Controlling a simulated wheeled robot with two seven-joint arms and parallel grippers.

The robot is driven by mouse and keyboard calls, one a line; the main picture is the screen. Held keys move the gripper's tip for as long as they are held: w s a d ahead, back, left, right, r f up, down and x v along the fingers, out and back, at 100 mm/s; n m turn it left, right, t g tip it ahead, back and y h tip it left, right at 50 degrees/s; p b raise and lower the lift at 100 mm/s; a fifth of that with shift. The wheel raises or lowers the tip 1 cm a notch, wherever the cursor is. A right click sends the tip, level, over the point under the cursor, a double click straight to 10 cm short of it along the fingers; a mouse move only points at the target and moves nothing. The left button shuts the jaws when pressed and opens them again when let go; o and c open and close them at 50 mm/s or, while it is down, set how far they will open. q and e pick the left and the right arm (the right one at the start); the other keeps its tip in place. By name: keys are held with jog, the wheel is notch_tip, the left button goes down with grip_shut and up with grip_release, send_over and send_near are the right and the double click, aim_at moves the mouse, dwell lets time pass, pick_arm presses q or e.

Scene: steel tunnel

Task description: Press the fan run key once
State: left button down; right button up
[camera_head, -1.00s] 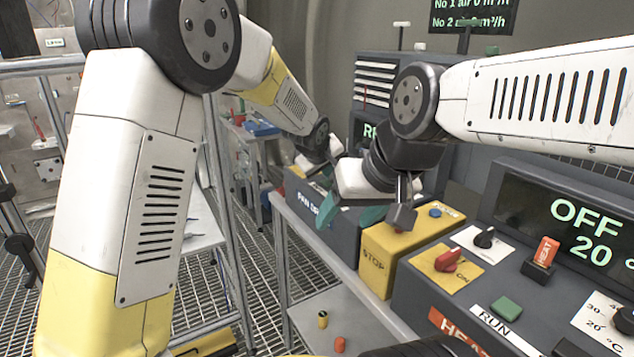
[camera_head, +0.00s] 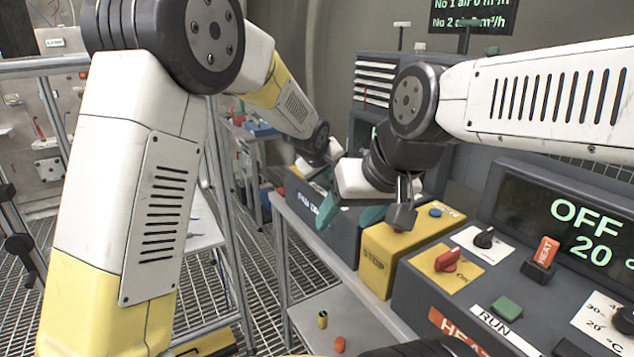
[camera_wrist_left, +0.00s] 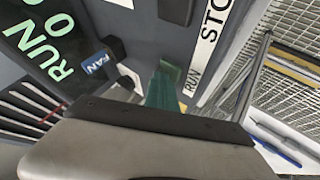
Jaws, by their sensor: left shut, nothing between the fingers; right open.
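In the left wrist view, a dark display (camera_wrist_left: 42,42) shows green letters reading RUN. A switch labelled FAN (camera_wrist_left: 97,66) is beside it. A green key (camera_wrist_left: 174,69) lies next to the RUN label (camera_wrist_left: 190,82), partly covered by my left gripper (camera_wrist_left: 163,88). My left gripper is shut and empty, its teal tips at the key; I cannot tell whether they touch. In the head view it is over the dark fan console (camera_head: 318,214), its tips hidden.
The heater console (camera_head: 420,300) at right has a red knob (camera_head: 448,260), a green RUN key (camera_head: 507,308) and an OFF display (camera_head: 560,225). A metal rail (camera_head: 345,265) runs along the consoles' front. A grated floor (camera_head: 255,290) lies below.

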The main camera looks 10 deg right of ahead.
aim_at(328, 184)
pick_arm(q)
jog(key=shift+r, duration=0.85)
jog(key=shift+r, duration=2.55)
